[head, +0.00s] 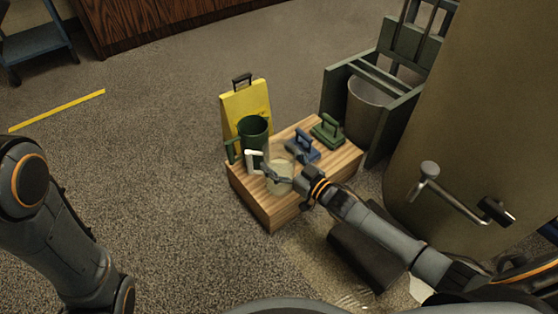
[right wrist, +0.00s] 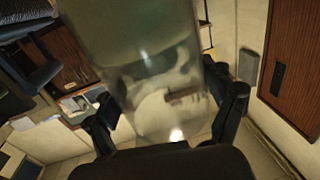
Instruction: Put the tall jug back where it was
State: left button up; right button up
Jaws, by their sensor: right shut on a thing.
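A clear, see-through tall jug (head: 280,158) with a white handle (head: 254,155) is in my right gripper (head: 284,178), over the front part of the wooden block (head: 310,195). I cannot tell whether its base touches the wood. In the right wrist view the clear jug (right wrist: 145,60) fills the middle, between the two dark fingers of my right gripper (right wrist: 166,112). A dark green jug (head: 254,127) stands just behind it, on the block's left part. Only my left arm shows at the left edge; its gripper is out of view.
A blue-handled tool (head: 303,150) and a green-handled tool (head: 327,131) sit on the block's right half. A green frame with a grey bin (head: 369,108) stands behind right.

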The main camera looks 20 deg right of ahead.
jog(key=shift+r, duration=0.1)
jog(key=o, duration=1.7)
jog(key=shift+f, duration=0.2)
